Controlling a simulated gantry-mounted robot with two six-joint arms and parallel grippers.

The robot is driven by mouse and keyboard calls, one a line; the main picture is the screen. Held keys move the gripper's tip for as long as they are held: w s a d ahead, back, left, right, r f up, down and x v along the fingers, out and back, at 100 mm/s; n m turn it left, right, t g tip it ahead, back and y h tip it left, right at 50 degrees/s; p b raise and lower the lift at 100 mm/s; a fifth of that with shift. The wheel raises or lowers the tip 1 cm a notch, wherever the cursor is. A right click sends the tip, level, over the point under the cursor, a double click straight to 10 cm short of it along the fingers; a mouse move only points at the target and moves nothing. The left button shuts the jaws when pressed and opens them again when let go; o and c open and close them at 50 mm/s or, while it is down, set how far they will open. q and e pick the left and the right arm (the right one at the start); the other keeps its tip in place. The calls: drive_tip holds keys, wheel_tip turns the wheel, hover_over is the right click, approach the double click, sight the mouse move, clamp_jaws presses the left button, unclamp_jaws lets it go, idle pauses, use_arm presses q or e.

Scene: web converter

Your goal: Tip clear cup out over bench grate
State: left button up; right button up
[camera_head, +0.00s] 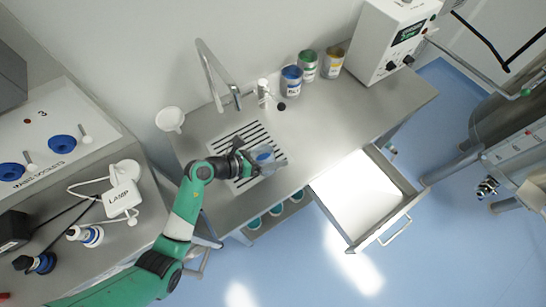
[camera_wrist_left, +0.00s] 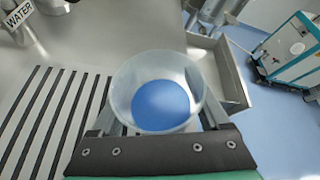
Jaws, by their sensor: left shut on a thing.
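The clear cup (camera_head: 264,156) is over the right part of the bench grate (camera_head: 229,141), with blue liquid in its bottom. In the left wrist view the cup (camera_wrist_left: 118,88) shows its open mouth toward the camera and the blue inside it; it looks about upright. My left gripper (camera_head: 256,162) is shut on the cup, one finger on each side. The grate's dark slots (camera_wrist_left: 45,115) run along the left of the cup in the left wrist view. The height of the cup above the grate is hard to tell. My right gripper is not in view.
A tap (camera_head: 212,75) stands behind the grate, with a white bowl (camera_head: 170,119) to the left. Blue, green and yellow tins (camera_head: 308,65) and a white instrument (camera_head: 390,40) stand at the back. An open drawer (camera_head: 365,195) juts out at the front right.

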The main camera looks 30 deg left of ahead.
use_arm(q)
drive_tip(key=shift+w+a+f+n+h+b, duration=0.3)
drive_tip(key=shift+a+f+n+h+b, duration=0.55)
drive_tip(key=shift+b, duration=1.5)
drive_tip(key=shift+s+d+f+n+h+b, duration=0.15)
drive_tip(key=shift+f+n+h+b, duration=0.4)
drive_tip(key=shift+b, duration=0.45)
drive_tip(key=shift+w+d+f+n+h+b, duration=0.15)
drive_tip(key=shift+f+n+h+b, duration=0.15)
drive_tip(key=shift+n+h+b, duration=0.5)
drive_tip(key=shift+r+n+h+b, duration=0.6)
drive_tip(key=shift+r+n+b, duration=0.3)
drive_tip(key=shift+n, duration=0.2)
drive_tip(key=shift+a+r+n+p, duration=0.15)
drive_tip(key=shift+r+n+p, duration=0.15)
drive_tip(key=shift+r+n, duration=0.1)
drive_tip(key=shift+w+a+r+n+t+h, duration=0.1)
drive_tip(key=shift+a+r+n+t+h, duration=0.15)
drive_tip(key=shift+n+h, duration=0.3)
drive_tip(key=shift+a+r+n+t+h, duration=0.1)
drive_tip(key=shift+r+n+t+h, duration=0.25)
drive_tip(key=shift+n, duration=0.4)
